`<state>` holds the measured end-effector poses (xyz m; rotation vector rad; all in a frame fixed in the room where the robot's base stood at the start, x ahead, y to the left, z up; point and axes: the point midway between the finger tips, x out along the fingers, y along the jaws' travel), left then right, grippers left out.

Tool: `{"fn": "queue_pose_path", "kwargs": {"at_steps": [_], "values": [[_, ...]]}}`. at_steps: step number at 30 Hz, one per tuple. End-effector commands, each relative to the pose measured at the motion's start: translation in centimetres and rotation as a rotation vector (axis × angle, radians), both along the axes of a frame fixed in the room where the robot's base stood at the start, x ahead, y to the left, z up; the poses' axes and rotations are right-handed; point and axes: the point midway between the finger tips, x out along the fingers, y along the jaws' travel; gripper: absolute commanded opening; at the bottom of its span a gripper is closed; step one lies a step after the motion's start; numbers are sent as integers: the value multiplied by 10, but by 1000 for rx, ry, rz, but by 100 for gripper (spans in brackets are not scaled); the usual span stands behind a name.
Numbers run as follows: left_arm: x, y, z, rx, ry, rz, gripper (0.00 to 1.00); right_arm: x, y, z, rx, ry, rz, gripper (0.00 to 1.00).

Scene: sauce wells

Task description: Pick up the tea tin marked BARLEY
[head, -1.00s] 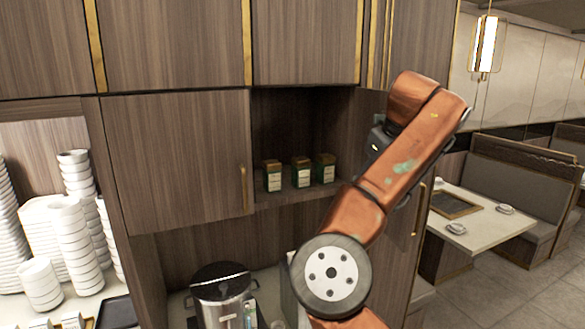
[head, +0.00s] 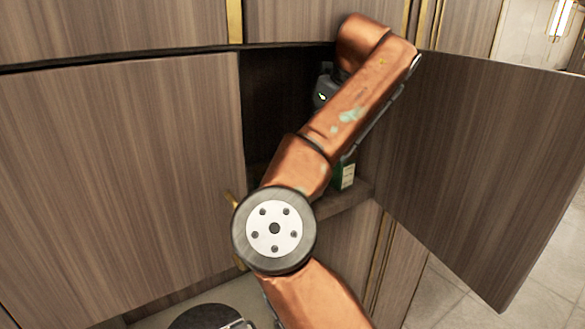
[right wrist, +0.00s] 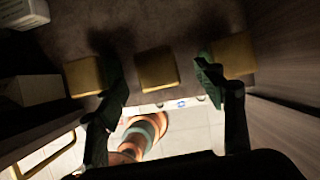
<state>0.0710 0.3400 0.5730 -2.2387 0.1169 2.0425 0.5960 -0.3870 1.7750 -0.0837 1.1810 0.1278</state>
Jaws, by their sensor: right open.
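Three tins with square gold lids stand in a row on the cabinet shelf in the right wrist view: a left tin (right wrist: 85,77), a middle tin (right wrist: 157,70) and a right tin (right wrist: 235,55). Their labels do not show from above, so I cannot tell which is BARLEY. My right gripper (right wrist: 160,80) is open, its dark fingers apart on either side of the middle lid. I cannot tell how far above it they are. In the head view one green tin with a pale label (head: 346,175) shows beside my right arm; its marking is unreadable. My left gripper is out of view.
An open cabinet door (head: 475,160) stands to the right of the niche. A closed door (head: 120,180) with a gold handle is on the left. White boxes (right wrist: 30,90) lie at the left in the wrist view. A dark pot (head: 205,316) is below.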

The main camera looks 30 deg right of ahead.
Motion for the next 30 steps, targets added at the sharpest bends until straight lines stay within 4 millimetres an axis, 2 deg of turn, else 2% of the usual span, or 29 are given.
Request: {"fn": "queue_pose_path", "kwargs": {"at_steps": [4, 8, 15, 17, 21, 25, 28, 30], "values": [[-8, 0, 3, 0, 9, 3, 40, 4, 1, -12, 0, 4, -4, 62], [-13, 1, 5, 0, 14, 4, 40, 19, -1, -27, -2, 11, -7, 62], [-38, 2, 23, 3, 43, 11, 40, 42, 4, -57, -3, 22, -9, 62], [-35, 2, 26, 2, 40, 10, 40, 46, 4, -66, -3, 21, -9, 62], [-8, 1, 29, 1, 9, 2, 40, 49, 5, -76, -3, 17, -7, 62], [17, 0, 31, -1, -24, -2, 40, 50, 5, -78, -3, 15, -7, 62], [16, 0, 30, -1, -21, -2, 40, 50, 6, -79, -2, 15, -5, 62], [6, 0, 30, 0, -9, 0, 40, 50, 6, -79, -2, 16, -5, 60]]}}
